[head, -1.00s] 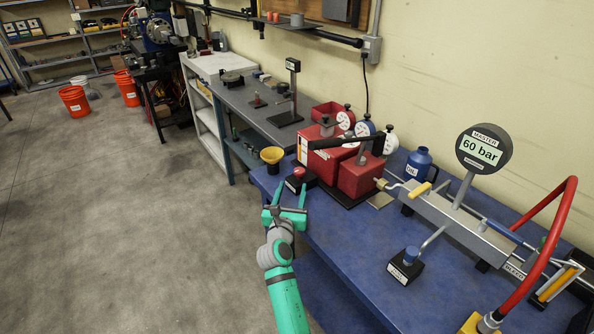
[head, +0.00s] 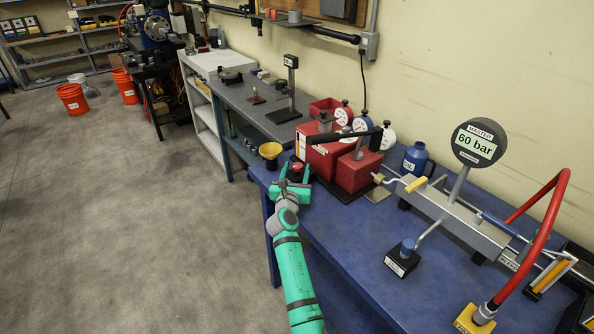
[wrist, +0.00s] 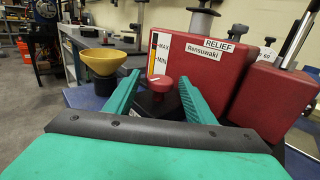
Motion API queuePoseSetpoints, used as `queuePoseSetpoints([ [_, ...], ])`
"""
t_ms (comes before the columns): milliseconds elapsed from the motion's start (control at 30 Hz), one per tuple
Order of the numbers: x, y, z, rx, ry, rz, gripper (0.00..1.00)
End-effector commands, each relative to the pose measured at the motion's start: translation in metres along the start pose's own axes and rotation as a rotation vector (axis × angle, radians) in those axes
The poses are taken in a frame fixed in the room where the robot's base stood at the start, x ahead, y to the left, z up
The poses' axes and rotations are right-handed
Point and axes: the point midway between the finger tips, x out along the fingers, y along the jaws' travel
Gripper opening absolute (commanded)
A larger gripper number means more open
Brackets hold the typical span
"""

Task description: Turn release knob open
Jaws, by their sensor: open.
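The red release knob (head: 297,167) sits on a dark base at the left end of the blue bench. In the wrist view its round red head (wrist: 160,84) stands between my fingers, with a visible gap on each side. My teal gripper (head: 294,174) is open around it, coming in from the front edge of the bench; its fingertips also show in the wrist view (wrist: 158,92). I see no clear contact with the knob. The lower part of the knob's base is partly hidden by my gripper.
A red pump unit (wrist: 232,80) labelled RELIEF stands close behind and right of the knob. A yellow funnel (wrist: 99,62) is to the left. A gauge reading 60 bar (head: 478,143) stands to the right.

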Motion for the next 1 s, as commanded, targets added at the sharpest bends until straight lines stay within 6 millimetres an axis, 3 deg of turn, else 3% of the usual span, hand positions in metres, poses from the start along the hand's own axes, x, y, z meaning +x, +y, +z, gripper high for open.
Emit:
queuePoseSetpoints([
  [67,0.0,-0.001,0.0,0.0,0.0,-0.001,0.47],
  [200,0.0,-0.001,0.0,0.0,0.0,-0.001,0.14],
  [233,0.0,-0.001,0.0,0.0,0.0,-0.001,0.1],
  [667,0.0,-0.005,0.0,-0.001,0.0,0.04,0.1],
  [1000,0.001,-0.011,0.001,-0.005,-0.001,0.195,0.1],
])
